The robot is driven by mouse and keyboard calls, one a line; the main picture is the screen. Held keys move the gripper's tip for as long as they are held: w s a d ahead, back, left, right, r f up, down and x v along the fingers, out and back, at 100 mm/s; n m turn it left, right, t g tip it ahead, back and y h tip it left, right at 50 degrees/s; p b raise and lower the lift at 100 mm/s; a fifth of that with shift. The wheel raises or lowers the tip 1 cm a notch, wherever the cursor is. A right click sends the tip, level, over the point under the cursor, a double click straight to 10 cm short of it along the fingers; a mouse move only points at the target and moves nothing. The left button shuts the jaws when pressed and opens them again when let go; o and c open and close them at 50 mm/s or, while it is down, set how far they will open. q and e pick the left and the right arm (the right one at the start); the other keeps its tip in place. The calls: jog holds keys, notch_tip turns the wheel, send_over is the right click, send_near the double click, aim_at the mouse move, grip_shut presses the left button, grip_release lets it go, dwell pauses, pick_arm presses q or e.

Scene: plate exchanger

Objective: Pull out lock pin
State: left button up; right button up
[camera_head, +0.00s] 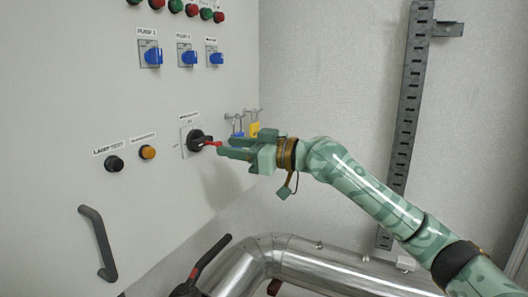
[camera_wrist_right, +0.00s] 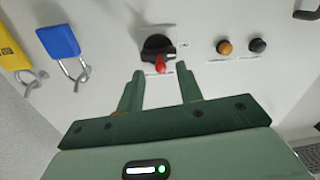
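The lock pin, a small red piece (camera_head: 213,144), sticks out of a black rotary switch (camera_head: 196,141) on the grey cabinet front. In the right wrist view, the red pin (camera_wrist_right: 162,66) sits at the lower part of the black switch knob (camera_wrist_right: 157,47). My right gripper (camera_head: 226,148) points at the switch from the right. In the wrist view its two fingers (camera_wrist_right: 160,82) are apart, with the pin just beyond the gap between their tips. Nothing is held between them. My left gripper is not in view.
A blue padlock (camera_wrist_right: 62,42) and a yellow padlock (camera_wrist_right: 13,50) hang beside the switch, close to my right gripper. An orange button (camera_head: 148,152) and black button (camera_head: 114,163) are left. A cabinet handle (camera_head: 98,243) and silver pipe (camera_head: 335,268) are below.

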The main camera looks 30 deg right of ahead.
jog(key=b+v, duration=0.5)
jog(key=v, duration=1)
jog(key=shift+s+b, duration=0.2)
jog(key=shift+b, duration=0.2)
jog(key=shift+d, duration=0.15)
